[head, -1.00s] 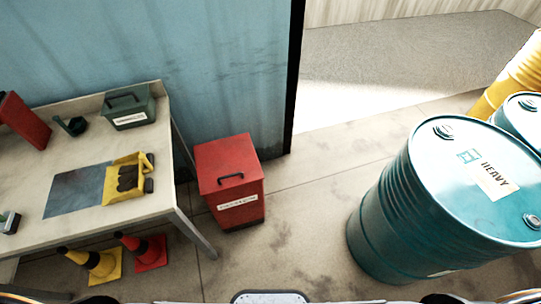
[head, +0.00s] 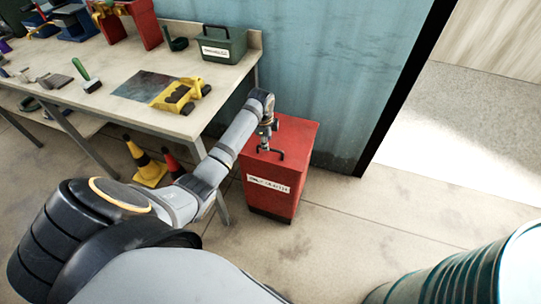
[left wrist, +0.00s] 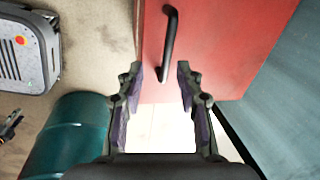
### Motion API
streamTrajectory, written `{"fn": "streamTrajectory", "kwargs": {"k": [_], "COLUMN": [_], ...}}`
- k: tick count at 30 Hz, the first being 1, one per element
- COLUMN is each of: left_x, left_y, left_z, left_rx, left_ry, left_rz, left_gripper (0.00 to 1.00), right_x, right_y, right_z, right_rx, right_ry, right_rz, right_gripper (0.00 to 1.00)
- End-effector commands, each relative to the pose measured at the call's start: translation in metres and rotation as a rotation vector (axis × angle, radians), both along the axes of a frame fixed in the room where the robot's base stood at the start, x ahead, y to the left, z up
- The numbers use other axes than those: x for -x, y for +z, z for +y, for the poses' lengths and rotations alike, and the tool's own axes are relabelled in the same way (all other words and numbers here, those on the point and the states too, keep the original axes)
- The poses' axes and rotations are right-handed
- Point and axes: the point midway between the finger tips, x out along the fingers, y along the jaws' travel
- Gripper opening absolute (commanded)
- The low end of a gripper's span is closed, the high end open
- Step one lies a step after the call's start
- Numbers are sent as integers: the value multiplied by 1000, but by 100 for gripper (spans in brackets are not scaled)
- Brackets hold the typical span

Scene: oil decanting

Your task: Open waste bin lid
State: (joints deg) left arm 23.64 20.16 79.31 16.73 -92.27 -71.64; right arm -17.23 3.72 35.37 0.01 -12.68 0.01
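The red waste bin (head: 272,190) stands on the floor beside the workbench, its lid (head: 296,130) closed. A black handle (head: 268,154) is on the lid. My left gripper (head: 267,138) is above the lid, close to the handle. In the left wrist view the left gripper (left wrist: 160,72) is open. There the handle (left wrist: 170,42) runs up the picture, with its lower end between the fingertips, and the red lid (left wrist: 225,45) lies behind. I cannot tell whether the fingers touch the handle. My right gripper is not in view.
A blue wall (head: 340,70) is behind the bin. A teal barrel (head: 470,275) stands at lower right. Floor between is clear.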

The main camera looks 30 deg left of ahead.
Motion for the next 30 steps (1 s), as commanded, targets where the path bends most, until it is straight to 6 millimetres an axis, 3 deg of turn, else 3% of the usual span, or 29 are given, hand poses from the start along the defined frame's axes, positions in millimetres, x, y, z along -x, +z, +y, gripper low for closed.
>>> {"fn": "streamTrajectory", "kwargs": {"k": [1,3,8,11,24,30], "left_x": [-6,-7,-6,-7,-22,-25], "left_y": [14,34,46,38,-46,-57], "left_z": [0,0,0,0,3,4], "left_rx": [-10,-21,-24,-23,-24,-24], "left_ry": [-59,-120,-157,-155,-153,-153], "left_rz": [-5,2,10,12,12,10], "left_gripper": [36,36,36,36,36,36], "right_x": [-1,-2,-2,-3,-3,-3], "right_y": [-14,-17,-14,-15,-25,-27], "right_z": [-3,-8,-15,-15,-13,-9], "right_rx": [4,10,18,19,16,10], "right_ry": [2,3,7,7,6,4], "right_rz": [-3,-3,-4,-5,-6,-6], "right_gripper": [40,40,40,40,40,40]}}
